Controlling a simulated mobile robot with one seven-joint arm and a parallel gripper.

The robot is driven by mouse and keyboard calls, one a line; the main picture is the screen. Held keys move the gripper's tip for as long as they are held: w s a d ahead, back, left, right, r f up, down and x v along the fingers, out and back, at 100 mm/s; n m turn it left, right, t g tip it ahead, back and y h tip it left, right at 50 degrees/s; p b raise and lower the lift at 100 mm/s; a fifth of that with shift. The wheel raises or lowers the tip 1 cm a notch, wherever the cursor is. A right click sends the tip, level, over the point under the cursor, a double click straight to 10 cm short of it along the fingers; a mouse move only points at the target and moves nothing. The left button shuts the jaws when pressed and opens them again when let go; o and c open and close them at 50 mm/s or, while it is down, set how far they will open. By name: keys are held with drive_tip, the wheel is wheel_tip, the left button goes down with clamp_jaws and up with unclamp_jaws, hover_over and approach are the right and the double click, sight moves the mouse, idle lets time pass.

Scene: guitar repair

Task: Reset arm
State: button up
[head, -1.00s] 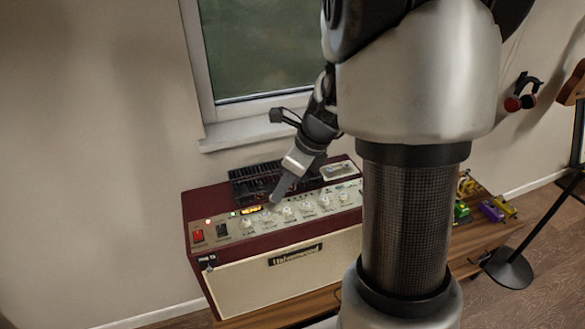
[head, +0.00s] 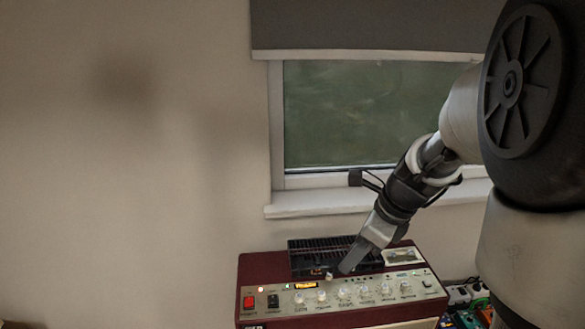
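My gripper (head: 345,268) points down over the top front edge of a dark red guitar amplifier (head: 262,268). Its fingers are seen from the side near the row of white knobs (head: 345,294), close above the panel. I cannot tell whether it touches a knob or whether the fingers are apart. Nothing is visibly held. My arm reaches in from the right, in front of the window. The amplifier's lower front is cut off by the picture's bottom edge.
A black grille-like object (head: 308,257) lies on top of the amplifier behind my gripper. The window sill (head: 315,204) juts out behind the arm. Colourful pedals (head: 470,316) sit at the lower right. The wall (head: 130,170) on the left is bare.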

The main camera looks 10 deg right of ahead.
drive_tip(key=s+a+r+n+t+h, duration=0.1)
drive_tip(key=s+a+r+n, duration=0.1)
drive_tip(key=s+r+n, duration=0.3)
drive_tip(key=s+a+r+n+t+h, duration=0.1)
drive_tip(key=s+r+n, duration=0.3)
drive_tip(key=s+n, duration=0.7)
drive_tip(key=shift+s+a+r+n+h, duration=0.35)
drive_tip(key=shift+a+n+h, duration=0.4)
drive_tip(key=shift+n, duration=3.95)
drive_tip(key=shift+a, duration=0.15)
